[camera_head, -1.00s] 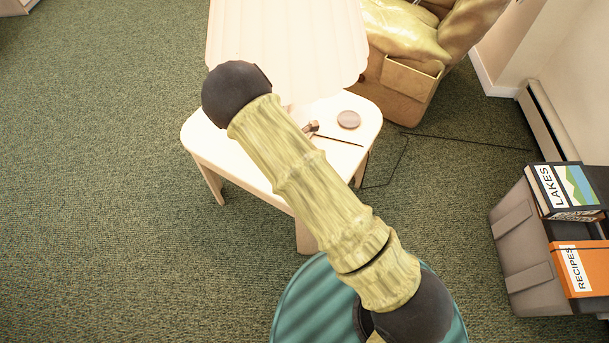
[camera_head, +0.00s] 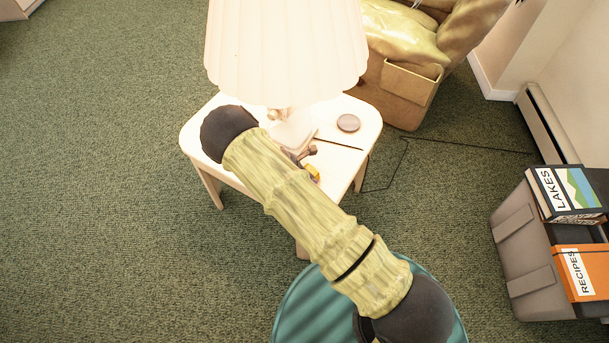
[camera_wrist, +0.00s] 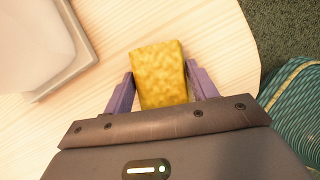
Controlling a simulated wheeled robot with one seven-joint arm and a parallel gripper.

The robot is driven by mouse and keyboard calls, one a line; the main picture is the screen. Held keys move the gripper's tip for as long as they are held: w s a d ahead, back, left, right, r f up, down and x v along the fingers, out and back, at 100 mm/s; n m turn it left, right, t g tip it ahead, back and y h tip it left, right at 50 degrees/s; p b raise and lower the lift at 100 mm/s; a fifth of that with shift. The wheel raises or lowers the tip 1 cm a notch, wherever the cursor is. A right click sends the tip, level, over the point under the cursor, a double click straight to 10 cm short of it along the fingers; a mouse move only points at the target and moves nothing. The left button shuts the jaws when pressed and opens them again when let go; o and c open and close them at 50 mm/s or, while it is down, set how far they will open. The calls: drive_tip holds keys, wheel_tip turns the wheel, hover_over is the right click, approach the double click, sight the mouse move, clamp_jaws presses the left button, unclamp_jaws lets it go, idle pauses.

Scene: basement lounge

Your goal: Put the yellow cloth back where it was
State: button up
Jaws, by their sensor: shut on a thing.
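The yellow cloth (camera_wrist: 160,72) is a small, thick, rough-textured block between the two purple fingers of my gripper (camera_wrist: 161,80) in the wrist view. My gripper is shut on it, over the pale wooden top of the small table (camera_wrist: 115,38). I cannot tell whether the cloth touches the tabletop. In the head view a small bit of the yellow cloth (camera_head: 314,172) shows beside my arm, over the front part of the table (camera_head: 200,130). My arm hides most of my gripper there.
A lamp with a large pleated shade (camera_head: 285,50) stands on the table; its pale base (camera_wrist: 45,40) is left of the cloth in the wrist view. A round brown disc (camera_head: 348,123) lies on the table's right side. A bin with books (camera_head: 520,240) stands at right.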

drive_tip(key=shift+f, duration=0.3)
drive_tip(key=shift+f, duration=0.1)
drive_tip(key=o, duration=1)
drive_tip(key=shift+o, duration=0.2)
drive_tip(key=shift+r, duration=0.25)
drive_tip(key=p+v, duration=0.1)
drive_tip(key=v, duration=1.1)
drive_tip(key=shift+f, duration=0.1)
